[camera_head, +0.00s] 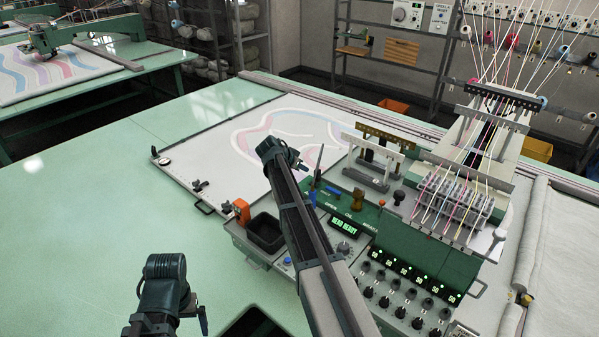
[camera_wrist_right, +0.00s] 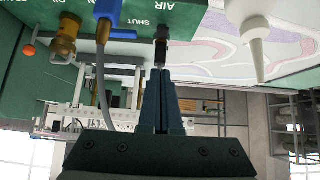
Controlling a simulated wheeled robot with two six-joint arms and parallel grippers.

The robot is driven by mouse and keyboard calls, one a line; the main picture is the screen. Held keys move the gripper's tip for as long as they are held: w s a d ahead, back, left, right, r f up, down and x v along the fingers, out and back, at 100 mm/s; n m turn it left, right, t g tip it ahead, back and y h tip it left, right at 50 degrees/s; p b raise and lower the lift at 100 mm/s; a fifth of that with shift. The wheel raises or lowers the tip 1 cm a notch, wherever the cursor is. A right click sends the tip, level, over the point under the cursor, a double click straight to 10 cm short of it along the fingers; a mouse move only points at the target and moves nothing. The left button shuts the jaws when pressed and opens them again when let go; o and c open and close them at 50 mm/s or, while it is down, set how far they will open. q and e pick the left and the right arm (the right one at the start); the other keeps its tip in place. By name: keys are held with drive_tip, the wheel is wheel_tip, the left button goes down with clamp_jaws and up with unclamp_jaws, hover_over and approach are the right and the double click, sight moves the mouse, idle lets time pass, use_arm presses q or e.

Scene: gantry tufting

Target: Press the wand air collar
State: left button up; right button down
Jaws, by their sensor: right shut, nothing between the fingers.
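The wand air collar (camera_wrist_right: 162,45) is a small dark cylinder by the AIR and SHUT lettering in the right wrist view. My right gripper (camera_wrist_right: 160,72) is shut and empty. Its fingertips are in line with the collar and very close to its end; I cannot tell whether they touch. In the head view my right arm reaches over the green control console (camera_head: 415,245) and largely hides this spot. My left arm is at the lower left of the head view, over the table, and its jaws cannot be made out.
Beside the collar are a blue fitting (camera_wrist_right: 108,10) with a grey hose, a brass fitting (camera_wrist_right: 65,40) and a white cone (camera_wrist_right: 255,35). A black bin (camera_head: 266,233) and threaded tufting head (camera_head: 455,200) flank the arm. The green table (camera_head: 90,215) is clear at left.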

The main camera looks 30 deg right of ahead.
drive_tip(key=b, duration=0.5)
hover_over(310, 184)
drive_tip(key=f, duration=0.5)
drive_tip(key=shift+s+a+f, duration=0.25)
drive_tip(key=shift+s, duration=0.1)
wheel_tip(310, 184, down, 2)
drive_tip(key=shift+a+f+b, duration=0.1)
drive_tip(key=shift+b, duration=0.7)
drive_tip(key=shift+s+f+b, duration=0.1)
drive_tip(key=shift+f+b, duration=0.25)
drive_tip(key=shift+b, duration=0.1)
drive_tip(key=shift+f+b, duration=0.95)
drive_tip(key=shift+b, duration=0.05)
drive_tip(key=shift+a+r, duration=0.1)
drive_tip(key=shift+r, duration=0.05)
drive_tip(key=shift+s, duration=0.1)
